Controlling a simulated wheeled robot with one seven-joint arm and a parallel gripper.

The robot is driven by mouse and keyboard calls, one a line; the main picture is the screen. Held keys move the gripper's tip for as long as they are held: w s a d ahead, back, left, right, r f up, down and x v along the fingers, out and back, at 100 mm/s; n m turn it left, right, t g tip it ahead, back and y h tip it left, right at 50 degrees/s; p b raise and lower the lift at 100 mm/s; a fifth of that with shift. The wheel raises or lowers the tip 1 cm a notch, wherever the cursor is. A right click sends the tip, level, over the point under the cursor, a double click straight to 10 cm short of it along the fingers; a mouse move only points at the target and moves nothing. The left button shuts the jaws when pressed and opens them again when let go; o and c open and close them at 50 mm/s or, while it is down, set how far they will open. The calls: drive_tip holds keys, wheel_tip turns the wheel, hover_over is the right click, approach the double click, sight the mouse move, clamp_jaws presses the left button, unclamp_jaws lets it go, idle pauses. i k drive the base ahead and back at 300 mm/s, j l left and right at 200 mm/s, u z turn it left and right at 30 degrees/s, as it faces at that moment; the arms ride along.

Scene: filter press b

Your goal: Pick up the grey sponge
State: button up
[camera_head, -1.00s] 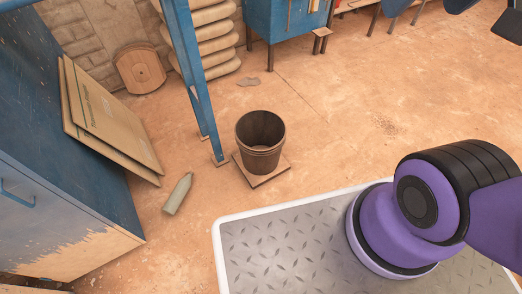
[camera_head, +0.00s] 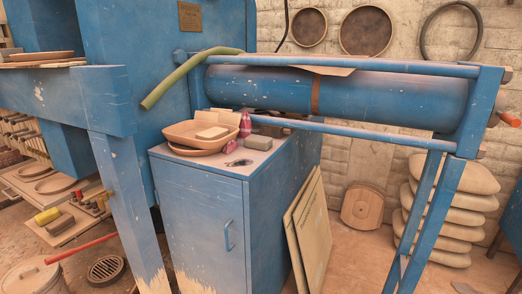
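A small grey block that looks like the grey sponge (camera_head: 259,142) lies on top of the blue cabinet (camera_head: 205,217). It is just right of a tan dish (camera_head: 198,134) and in front of a pink bottle-shaped thing (camera_head: 245,124). The dish holds a pale block (camera_head: 212,133). My gripper is not in view.
A dark flat thing (camera_head: 239,163) lies near the cabinet's front edge.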

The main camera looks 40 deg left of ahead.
sight(253, 141)
drive_tip(key=u, duration=1.6)
drive_tip(key=i+j+z, duration=0.15)
drive_tip(key=i+j, duration=0.55)
drive_tip(key=i, duration=0.2)
drive_tip(key=i+j+z, duration=0.15)
drive_tip(key=i+j, duration=0.6)
drive_tip(key=i, duration=0.15)
